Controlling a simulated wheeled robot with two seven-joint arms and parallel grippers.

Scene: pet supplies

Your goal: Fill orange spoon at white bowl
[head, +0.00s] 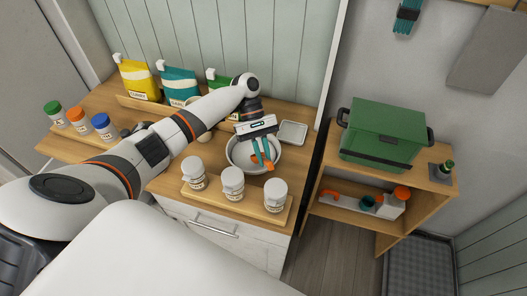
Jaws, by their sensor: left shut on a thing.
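The white bowl (234,159) stands on the wooden counter, behind a row of white jars. My left gripper (263,161) reaches in from the left and points down into the bowl with its teal fingers. It is shut on the orange spoon (255,158), of which small orange parts show beside and between the fingers. The spoon's scoop and the bowl's contents are mostly hidden, so I cannot tell whether the spoon holds anything. My right gripper is not in view.
Three white jars (233,181) stand on a wooden board in front of the bowl. A small grey tray (293,132) lies behind it to the right. Yellow, teal and green bags (139,80) stand at the back. A green box (384,131) sits on the right shelf unit.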

